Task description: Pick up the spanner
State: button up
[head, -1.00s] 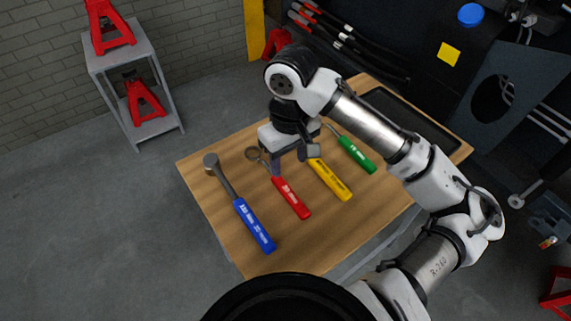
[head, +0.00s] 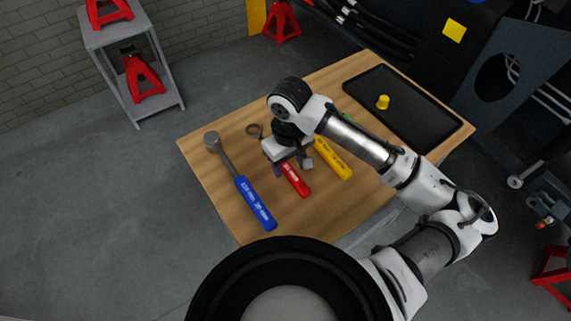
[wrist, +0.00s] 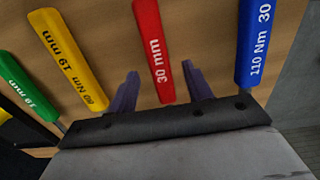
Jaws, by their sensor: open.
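A tool with a red handle (head: 297,183) marked 30 mm and a ring-shaped metal end (head: 254,130) lies on the wooden table. Its handle also shows in the wrist view (wrist: 152,50). My gripper (head: 292,167) is over this handle and hides its middle part. In the wrist view my gripper's (wrist: 160,72) two fingers are open, one on each side of the red handle, with gaps on both sides. I cannot tell how far the fingertips are above the table. A green handle (wrist: 22,88), marked 19 mm, is mostly hidden behind my arm in the head view.
A blue-handled wrench (head: 254,204) lies left of the red tool, a yellow-handled one (head: 333,159) right of it. The wooden table (head: 205,180) also holds a black tray (head: 415,115) with a yellow piece (head: 383,102). A grey shelf (head: 158,105) with red stands is at back left.

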jog(key=shift+f, duration=1.3)
grip_shut()
